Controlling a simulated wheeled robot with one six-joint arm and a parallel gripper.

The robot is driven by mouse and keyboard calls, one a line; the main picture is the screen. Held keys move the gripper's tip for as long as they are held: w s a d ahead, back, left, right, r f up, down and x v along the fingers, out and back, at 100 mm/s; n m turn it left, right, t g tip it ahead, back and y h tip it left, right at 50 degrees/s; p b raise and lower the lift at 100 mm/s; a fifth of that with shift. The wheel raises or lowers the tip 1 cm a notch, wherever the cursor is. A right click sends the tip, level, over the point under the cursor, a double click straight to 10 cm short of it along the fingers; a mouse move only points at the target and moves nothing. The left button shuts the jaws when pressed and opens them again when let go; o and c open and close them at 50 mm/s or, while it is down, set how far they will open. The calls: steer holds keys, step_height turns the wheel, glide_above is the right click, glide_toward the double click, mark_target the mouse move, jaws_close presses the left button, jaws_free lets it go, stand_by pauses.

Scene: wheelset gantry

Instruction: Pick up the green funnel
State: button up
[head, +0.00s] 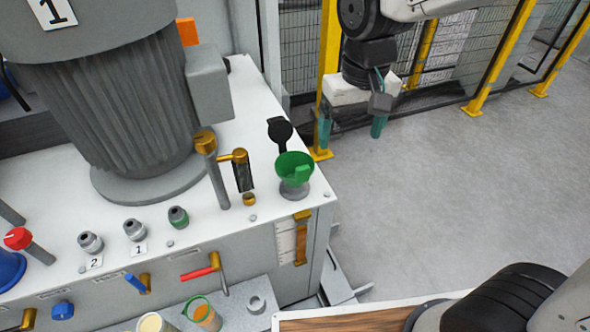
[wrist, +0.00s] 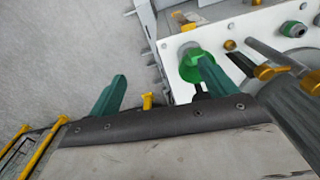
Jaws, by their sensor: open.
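The green funnel (head: 294,168) stands upright on a grey base (head: 295,190) near the right corner of the white cabinet top. It also shows in the wrist view (wrist: 187,62), partly covered by the right finger. My gripper (head: 351,134) is open and empty, with two teal fingers spread apart. In the head view it is above and right of the funnel, apart from it. In the wrist view my gripper (wrist: 162,68) has the funnel nearly in line with its right finger, farther away. Contact is not visible.
The cabinet top (head: 240,90) carries a large ribbed grey motor (head: 110,100). A brass-handled valve (head: 208,160) and a black cap (head: 280,130) are close to the funnel. Yellow fence posts (head: 500,60) stand behind my arm. The grey floor (head: 430,190) at right is clear.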

glide_above(302, 166)
steer(key=shift+n, duration=0.4)
step_height(302, 166, down, 6)
steer(key=shift+d+r, duration=0.1)
steer(key=shift+r, duration=0.05)
steer(key=shift+f, duration=0.35)
step_height(302, 166, down, 7)
steer(key=shift+f, duration=0.15)
steer(key=c, duration=1.7)
